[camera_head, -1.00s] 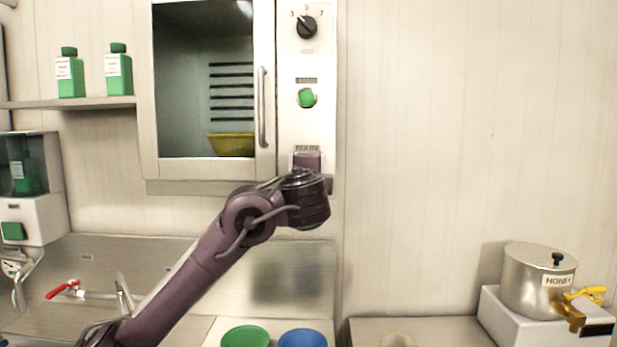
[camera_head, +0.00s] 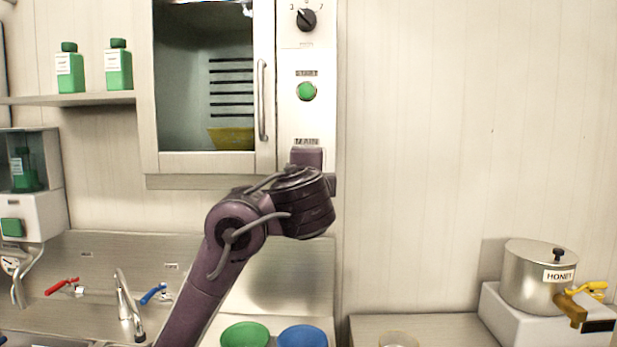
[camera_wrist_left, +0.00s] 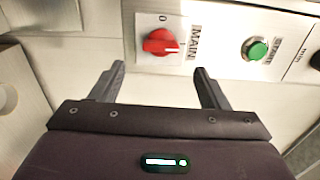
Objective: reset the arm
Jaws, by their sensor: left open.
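My left arm rises from the bottom of the head view to the oven's control panel, and its wrist hides the gripper's fingers there. In the left wrist view my left gripper (camera_wrist_left: 160,85) is open and empty, with its two fingers apart. Beyond the fingers is the red MAIN knob (camera_wrist_left: 160,41), beside its 0 mark, with a gap between it and the fingers. The green start button (camera_wrist_left: 257,50) is to the right of it and also shows in the head view (camera_head: 306,91). My right gripper is not in view.
The oven (camera_head: 165,165) hangs on the wall, a yellow bowl (camera_head: 231,138) inside. A green bowl (camera_head: 245,336) and blue bowl (camera_head: 302,338) sit below the arm. A honey kettle (camera_head: 535,285) stands at right. A tap (camera_head: 126,305) is at left. The wall space right of the oven is clear.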

